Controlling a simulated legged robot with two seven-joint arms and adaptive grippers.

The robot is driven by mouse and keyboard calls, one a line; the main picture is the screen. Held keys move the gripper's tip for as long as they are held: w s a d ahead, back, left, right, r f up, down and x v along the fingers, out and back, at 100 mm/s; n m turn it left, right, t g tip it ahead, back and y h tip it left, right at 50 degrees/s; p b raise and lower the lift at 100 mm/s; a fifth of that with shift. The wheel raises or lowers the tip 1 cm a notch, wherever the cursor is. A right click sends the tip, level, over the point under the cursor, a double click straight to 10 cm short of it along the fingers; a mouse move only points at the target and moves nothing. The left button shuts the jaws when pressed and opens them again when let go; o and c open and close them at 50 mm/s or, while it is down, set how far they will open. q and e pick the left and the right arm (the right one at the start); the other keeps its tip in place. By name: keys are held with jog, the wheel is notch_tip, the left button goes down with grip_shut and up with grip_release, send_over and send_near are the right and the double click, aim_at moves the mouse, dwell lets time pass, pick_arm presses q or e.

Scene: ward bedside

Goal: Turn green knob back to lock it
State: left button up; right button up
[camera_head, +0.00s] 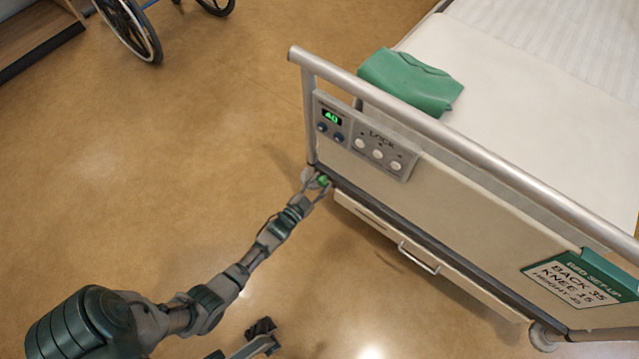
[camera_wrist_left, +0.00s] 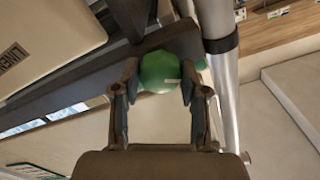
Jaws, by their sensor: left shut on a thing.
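The green knob (camera_head: 323,180) sits low at the left corner of the bed's footboard (camera_head: 440,215). My left gripper (camera_head: 318,183) reaches it from the lower left and is shut on it. In the left wrist view the green knob (camera_wrist_left: 159,72) lies between the two fingers of the left gripper (camera_wrist_left: 159,85), with a small pale mark on its face. Part of the knob is hidden by the fingers in the head view. My right gripper cannot be made out for certain; a dark piece of my own body shows at the bottom edge.
A control panel (camera_head: 365,140) with a green display and "LOCK" label is on the footboard above the knob. A rail (camera_head: 450,140) runs along the top. A green cloth (camera_head: 410,82) lies on the bed. A wheelchair (camera_head: 135,25) stands at the top left. The floor at left is clear.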

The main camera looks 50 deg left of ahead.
pick_arm(q)
jog(key=m, duration=0.6)
jog(key=shift+d+f+m, duration=0.2)
jog(key=shift+m, duration=0.1)
jog(key=shift+s+d+f+m, duration=0.1)
jog(key=shift+f+m, duration=0.05)
jog(key=shift+m, duration=1.4)
jog(key=shift+d+f+m, duration=0.1)
jog(key=shift+m, duration=1.45)
jog(key=shift+f, duration=0.1)
jog(key=o, duration=1.1)
jog(key=shift+d, duration=0.1)
jog(key=v, duration=1.1)
jog(key=shift+s, duration=0.4)
